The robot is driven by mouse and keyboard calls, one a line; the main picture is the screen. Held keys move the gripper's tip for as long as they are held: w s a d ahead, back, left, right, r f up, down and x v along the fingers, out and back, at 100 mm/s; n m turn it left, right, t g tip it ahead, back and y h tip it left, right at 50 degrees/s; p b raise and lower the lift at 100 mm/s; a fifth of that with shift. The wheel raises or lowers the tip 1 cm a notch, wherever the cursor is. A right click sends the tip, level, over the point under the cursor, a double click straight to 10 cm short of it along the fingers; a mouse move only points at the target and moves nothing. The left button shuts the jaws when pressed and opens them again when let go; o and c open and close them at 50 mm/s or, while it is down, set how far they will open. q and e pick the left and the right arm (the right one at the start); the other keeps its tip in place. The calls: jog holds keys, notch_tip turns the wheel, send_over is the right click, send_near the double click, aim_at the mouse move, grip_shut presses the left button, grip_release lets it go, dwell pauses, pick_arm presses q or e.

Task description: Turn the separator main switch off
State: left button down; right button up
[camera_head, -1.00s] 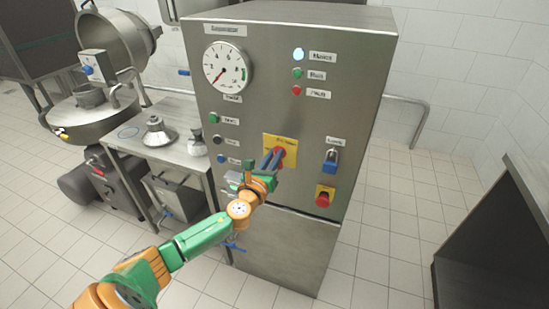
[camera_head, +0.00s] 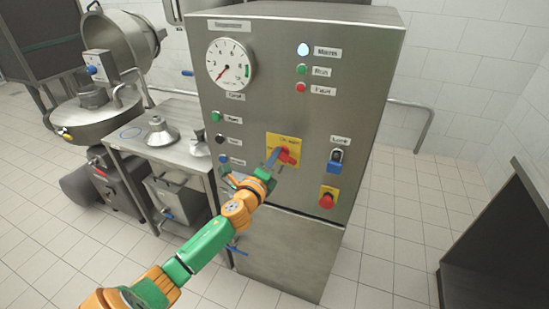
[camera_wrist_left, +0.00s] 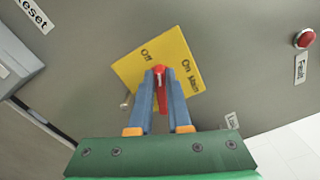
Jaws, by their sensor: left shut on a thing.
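The main switch is a red handle (camera_head: 289,157) on a yellow plate (camera_head: 294,142) on the front of the separator cabinet. In the left wrist view the red handle (camera_wrist_left: 160,88) stands between the two blue fingers of my left gripper (camera_wrist_left: 163,97), which is shut on it. Its white-marked end lies between the words "Off" and "On" on the yellow plate (camera_wrist_left: 130,70). In the head view my left gripper (camera_head: 273,157) reaches the handle from the lower left and partly hides it. My right gripper is not in view.
The pale "Mains" lamp (camera_head: 303,49) looks lit. A blue padlock (camera_head: 335,161) and a red emergency knob (camera_head: 327,201) sit right of the switch. Push buttons and a gauge (camera_head: 231,64) are to the left. A steel table (camera_head: 180,151) stands left of the cabinet (camera_head: 293,250).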

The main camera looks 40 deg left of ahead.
pick_arm(q)
jog(key=shift+f+n, duration=0.2)
jog(key=shift+n, duration=2.1)
jog(key=c, duration=0.9)
grip_release()
jog(key=shift+o, duration=0.2)
jog(key=v, duration=0.7)
jog(key=shift+b, duration=0.4)
jog(key=shift+a+f, duration=0.1)
